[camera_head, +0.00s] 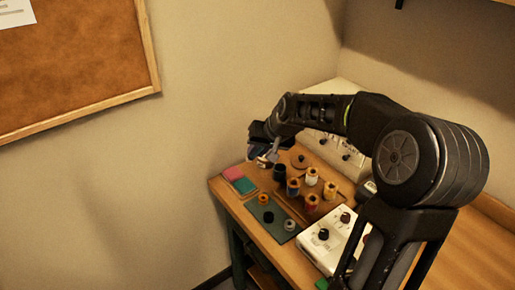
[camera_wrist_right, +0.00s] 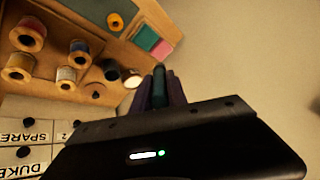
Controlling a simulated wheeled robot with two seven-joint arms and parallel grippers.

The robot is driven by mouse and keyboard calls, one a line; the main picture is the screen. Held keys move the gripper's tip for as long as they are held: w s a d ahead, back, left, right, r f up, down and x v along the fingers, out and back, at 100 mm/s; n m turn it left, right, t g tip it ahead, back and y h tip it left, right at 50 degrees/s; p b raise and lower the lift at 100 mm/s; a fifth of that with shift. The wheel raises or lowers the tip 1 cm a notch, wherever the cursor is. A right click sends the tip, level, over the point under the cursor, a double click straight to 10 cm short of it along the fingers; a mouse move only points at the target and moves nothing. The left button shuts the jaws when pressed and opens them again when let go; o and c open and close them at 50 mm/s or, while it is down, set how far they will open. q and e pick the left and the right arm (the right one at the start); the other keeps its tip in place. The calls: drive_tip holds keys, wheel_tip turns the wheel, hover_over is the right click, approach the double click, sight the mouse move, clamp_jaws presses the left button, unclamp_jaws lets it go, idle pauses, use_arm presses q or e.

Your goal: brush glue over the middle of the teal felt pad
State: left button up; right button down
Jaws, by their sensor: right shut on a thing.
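The teal felt pad (camera_head: 244,186) lies flat near the left end of the table, beside a pink pad (camera_head: 233,173). In the wrist view the teal pad (camera_wrist_right: 146,37) and the pink pad (camera_wrist_right: 161,49) are beyond my fingers. My right gripper (camera_head: 266,150) hangs above the table's back left part, up and right of the pads. It is shut on a slim dark green handle (camera_wrist_right: 159,78), which looks like the brush's. The brush's bristles cannot be made out, and no glue shows on the teal pad. My left gripper is out of view.
Several thread spools (camera_head: 311,176) stand on a wooden tray right of the pads. A dark green mat (camera_head: 270,219) with small round items lies in front. A white box with knobs (camera_head: 325,239) sits at front right. A dark pot (camera_head: 279,172) stands below my gripper.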

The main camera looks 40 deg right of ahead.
drive_tip(key=shift+f, duration=0.1)
